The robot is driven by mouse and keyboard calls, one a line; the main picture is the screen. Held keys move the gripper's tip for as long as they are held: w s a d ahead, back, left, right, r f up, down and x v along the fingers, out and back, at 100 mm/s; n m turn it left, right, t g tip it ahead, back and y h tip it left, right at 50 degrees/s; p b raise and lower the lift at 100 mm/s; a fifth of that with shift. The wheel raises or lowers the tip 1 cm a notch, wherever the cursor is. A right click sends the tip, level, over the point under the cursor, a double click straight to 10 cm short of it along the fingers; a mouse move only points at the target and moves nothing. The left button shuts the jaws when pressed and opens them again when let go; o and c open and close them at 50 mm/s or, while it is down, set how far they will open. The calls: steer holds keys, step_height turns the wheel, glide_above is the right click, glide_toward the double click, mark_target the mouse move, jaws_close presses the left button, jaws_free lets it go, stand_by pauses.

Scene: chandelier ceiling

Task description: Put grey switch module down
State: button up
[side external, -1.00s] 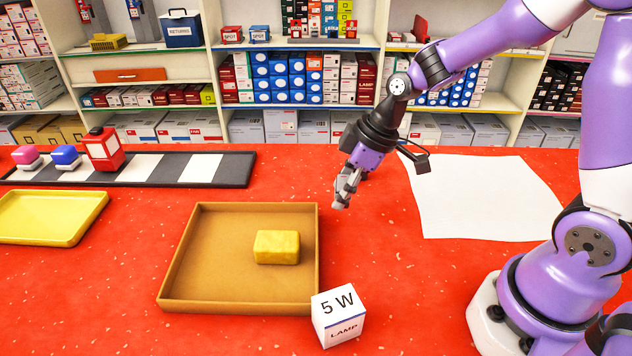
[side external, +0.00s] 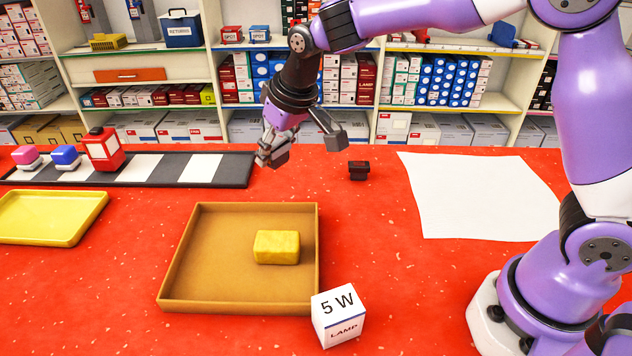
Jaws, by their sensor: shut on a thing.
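My gripper (side external: 268,160) is in the air behind the brown tray, near the right end of the dark striped strip. It is shut on the grey switch module (side external: 274,154), which is small and mostly hidden by the fingers. The grey of the module and of the fingers is hard to tell apart here. Clear red tabletop shows below and to the right of it.
A brown tray (side external: 185,262) holds a yellow block (side external: 277,247). A white lamp box (side external: 338,316) stands at its front right corner. A small dark block (side external: 359,170), white sheet (side external: 480,195), yellow tray (side external: 45,240) and striped strip (side external: 228,170) with a red dispenser (side external: 103,149) lie around.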

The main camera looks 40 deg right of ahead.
steer(key=w+d+f+m, duration=0.1)
steer(key=w+d+m, duration=0.1)
steer(key=w, duration=0.1)
glide_above(291, 169)
steer(key=s, duration=0.2)
steer(key=f, duration=0.6)
steer(key=shift+w+f, duration=0.2)
steer(key=shift+f, duration=2)
steer(key=shift+f, duration=0.2)
steer(key=o, duration=1)
steer(key=shift+o, duration=0.2)
